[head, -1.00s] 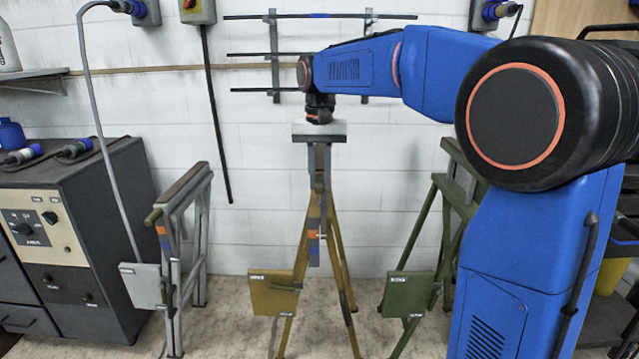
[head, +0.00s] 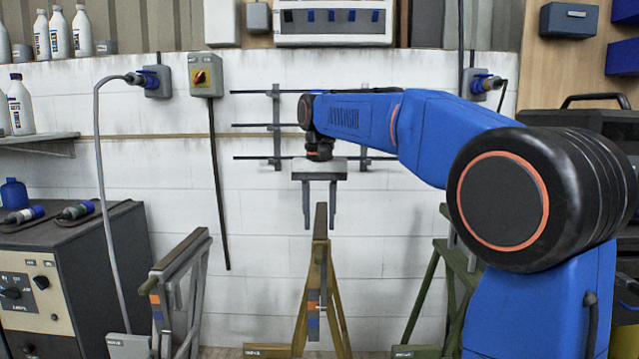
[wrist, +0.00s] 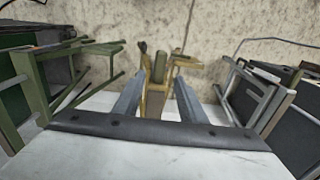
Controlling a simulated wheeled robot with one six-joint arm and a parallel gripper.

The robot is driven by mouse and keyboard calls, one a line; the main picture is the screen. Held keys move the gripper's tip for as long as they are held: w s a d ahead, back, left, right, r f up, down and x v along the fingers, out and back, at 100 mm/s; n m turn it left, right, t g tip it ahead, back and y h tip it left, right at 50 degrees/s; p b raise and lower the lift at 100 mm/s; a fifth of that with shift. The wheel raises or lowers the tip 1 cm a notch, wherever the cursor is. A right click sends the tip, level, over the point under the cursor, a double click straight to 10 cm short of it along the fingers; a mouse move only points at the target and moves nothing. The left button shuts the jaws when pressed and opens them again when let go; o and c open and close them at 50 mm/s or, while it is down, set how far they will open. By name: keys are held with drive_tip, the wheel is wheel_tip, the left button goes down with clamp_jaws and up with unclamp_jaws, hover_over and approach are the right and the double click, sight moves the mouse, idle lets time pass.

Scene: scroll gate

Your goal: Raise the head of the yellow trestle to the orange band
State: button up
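The yellow trestle (head: 320,262) stands upright in the middle of the head view, its narrow head (head: 321,220) on top. An orange band (head: 313,306) shows on its middle post, with blue below it. My gripper (head: 320,226) points straight down above the trestle. It is open and empty, its two fingers apart to the left and right of the head's top in the picture. In the wrist view the yellow trestle (wrist: 158,75) shows between the fingers (wrist: 160,92).
A grey trestle (head: 170,285) stands to the left and a green trestle (head: 430,290) to the right, partly behind my arm. A dark cabinet (head: 95,265) is at far left. A wall rack (head: 276,125) is behind my gripper. Bare wall lies between.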

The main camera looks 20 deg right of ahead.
wheel_tip(320, 180, up, 10)
drive_tip(key=shift+f, duration=0.2)
idle(0.3)
drive_tip(key=s+d+f+n+t, duration=0.1)
drive_tip(key=s+d+f+t, duration=0.1)
drive_tip(key=s+f, duration=1.4)
drive_tip(key=s+d+f+n+t, duration=0.2)
drive_tip(key=s+d+f, duration=0.2)
drive_tip(key=s+f, duration=1.2)
drive_tip(key=shift+s+d+f+n+t, duration=0.3)
drive_tip(key=shift+s+d+t, duration=0.1)
drive_tip(key=shift+s, duration=0.3)
